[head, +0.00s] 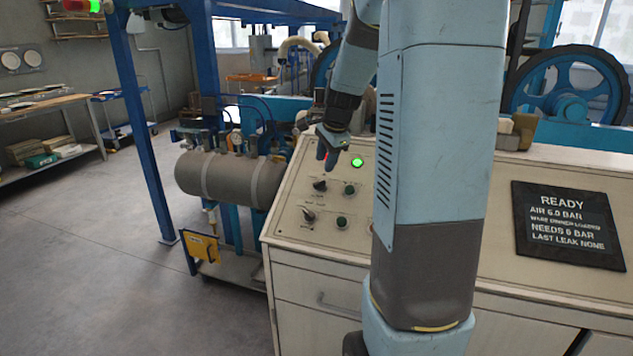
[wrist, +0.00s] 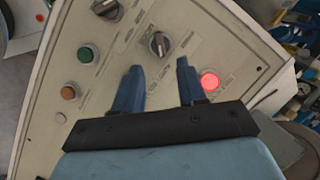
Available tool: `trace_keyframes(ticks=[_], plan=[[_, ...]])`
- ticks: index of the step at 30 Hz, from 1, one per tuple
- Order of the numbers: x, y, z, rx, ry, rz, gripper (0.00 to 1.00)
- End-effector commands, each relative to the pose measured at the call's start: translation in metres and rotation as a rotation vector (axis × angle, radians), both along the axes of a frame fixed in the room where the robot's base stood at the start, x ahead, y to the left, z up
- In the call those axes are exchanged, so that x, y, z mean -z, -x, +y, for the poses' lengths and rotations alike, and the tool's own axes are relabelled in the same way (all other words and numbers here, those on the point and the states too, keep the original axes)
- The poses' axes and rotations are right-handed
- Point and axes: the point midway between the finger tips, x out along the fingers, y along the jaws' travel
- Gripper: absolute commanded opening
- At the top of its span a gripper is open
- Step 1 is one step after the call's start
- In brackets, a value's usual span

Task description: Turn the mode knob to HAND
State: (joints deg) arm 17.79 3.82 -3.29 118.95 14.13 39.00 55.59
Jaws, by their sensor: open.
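Two dark knobs with pale pointer marks sit on the sloped cream control panel (head: 283,228). The upper knob (head: 320,185) lies just below my gripper (head: 328,157) in the head view. In the wrist view a knob (wrist: 158,43) shows beyond the gap between my two blue fingertips (wrist: 157,72), apart from them. My gripper is open and empty, above the panel. The lower knob (head: 308,216) is nearer the panel's front edge; a second knob (wrist: 106,9) shows at the wrist view's top. The lettering is too small to read, so I cannot tell which knob is the mode knob.
A lit green lamp (head: 357,162) and a green button (head: 349,189) are beside the knobs. A lit red lamp (wrist: 209,80) is close to the right finger. A READY display (head: 567,225) is at right. A grey tank (head: 229,179) stands left of the panel.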

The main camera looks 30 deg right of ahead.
Motion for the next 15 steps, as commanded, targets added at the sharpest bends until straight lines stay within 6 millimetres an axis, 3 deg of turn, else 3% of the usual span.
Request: trace_keyframes(ticks=[6, 15], plan=[[0.038, -0.013, 0.001, 0.0, -0.002, 0.004, 0.4], [0.073, -0.028, 0.003, -0.002, 0.0, 0.001, 0.4]])
